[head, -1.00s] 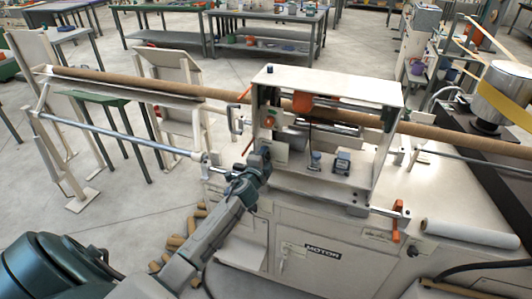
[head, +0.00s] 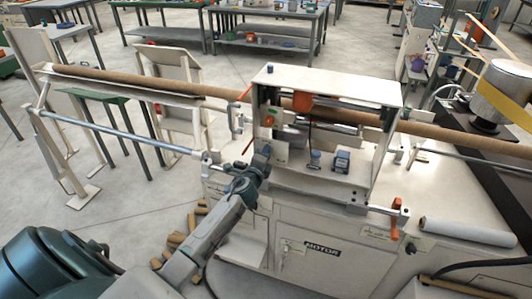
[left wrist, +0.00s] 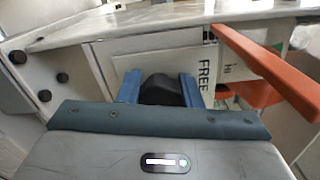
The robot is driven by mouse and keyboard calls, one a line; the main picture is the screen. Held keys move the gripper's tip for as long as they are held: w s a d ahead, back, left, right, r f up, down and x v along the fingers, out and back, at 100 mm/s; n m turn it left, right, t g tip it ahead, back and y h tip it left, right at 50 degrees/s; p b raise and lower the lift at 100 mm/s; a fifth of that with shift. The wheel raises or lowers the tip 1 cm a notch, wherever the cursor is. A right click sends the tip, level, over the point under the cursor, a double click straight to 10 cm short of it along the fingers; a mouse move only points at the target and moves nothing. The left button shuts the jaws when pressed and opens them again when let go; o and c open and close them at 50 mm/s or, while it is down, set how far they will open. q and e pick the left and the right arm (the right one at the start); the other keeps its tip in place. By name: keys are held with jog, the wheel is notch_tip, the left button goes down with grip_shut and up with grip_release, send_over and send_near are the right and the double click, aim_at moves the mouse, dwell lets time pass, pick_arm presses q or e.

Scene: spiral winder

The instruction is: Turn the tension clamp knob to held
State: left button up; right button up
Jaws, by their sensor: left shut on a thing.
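The black tension clamp knob (left wrist: 163,93) sits between the two blue fingers of my left gripper (left wrist: 160,83) in the left wrist view. The fingers are shut on its sides. A pale plate with the word FREE (left wrist: 204,75) is right of the knob. More lettering beside it is partly covered, so I cannot read the knob's setting. In the head view my left gripper (head: 262,154) reaches the left front of the white winder housing (head: 335,84); the knob is hidden there behind the gripper. My right gripper is not in view.
An orange bar (left wrist: 265,70) slants close on the right in the left wrist view. A long brown tube (head: 130,82) runs through the housing.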

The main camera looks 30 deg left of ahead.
pick_arm(q)
jog(key=o, duration=1)
jog(key=b+v, duration=0.2)
jog(key=v, duration=0.8)
jog(key=shift+s, duration=0.4)
